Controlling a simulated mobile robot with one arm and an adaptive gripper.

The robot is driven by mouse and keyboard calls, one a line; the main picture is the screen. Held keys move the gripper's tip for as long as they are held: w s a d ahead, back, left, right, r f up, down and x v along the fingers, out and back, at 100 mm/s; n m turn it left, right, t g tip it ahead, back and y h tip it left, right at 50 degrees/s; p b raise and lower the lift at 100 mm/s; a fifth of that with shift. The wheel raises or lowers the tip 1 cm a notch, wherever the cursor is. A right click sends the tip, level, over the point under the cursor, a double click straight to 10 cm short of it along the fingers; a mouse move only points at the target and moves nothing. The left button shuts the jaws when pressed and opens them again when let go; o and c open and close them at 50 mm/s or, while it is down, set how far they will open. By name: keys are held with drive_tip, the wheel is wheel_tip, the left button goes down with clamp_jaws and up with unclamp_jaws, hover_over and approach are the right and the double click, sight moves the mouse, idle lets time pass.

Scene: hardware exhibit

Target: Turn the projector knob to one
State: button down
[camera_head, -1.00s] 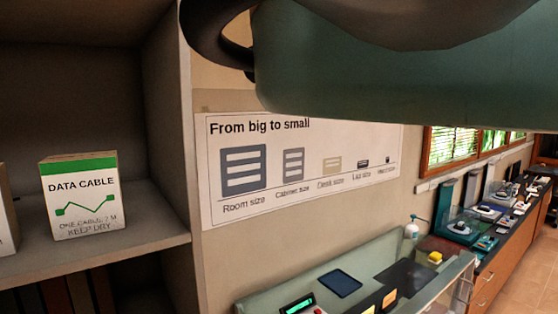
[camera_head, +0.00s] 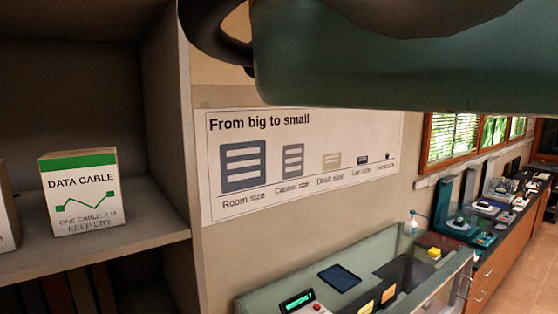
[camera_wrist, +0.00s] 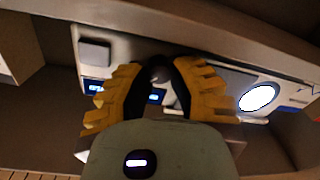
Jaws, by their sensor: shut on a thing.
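In the wrist view my gripper (camera_wrist: 159,72) has its two yellow ridged fingers closed around a small dark rounded part, which looks like the knob (camera_wrist: 158,76). The fingers cover most of it, so its pointer and the setting it stands at cannot be read. Behind it is a pale panel (camera_wrist: 121,50) with small blue-lit displays (camera_wrist: 95,87), too small to read. It seems to be the front of the device that bears the knob. In the head view neither the gripper nor the knob can be made out.
In the wrist view a bright white oval (camera_wrist: 257,98) lies right of the fingers, and a shelf-like edge (camera_wrist: 230,36) runs above. In the head view a data cable box (camera_head: 83,192) stands on a shelf at left. A long counter (camera_head: 500,255) with several devices runs along the right.

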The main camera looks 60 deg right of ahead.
drive_tip(key=shift+n, duration=0.8)
drive_tip(key=c, duration=0.8)
unclamp_jaws()
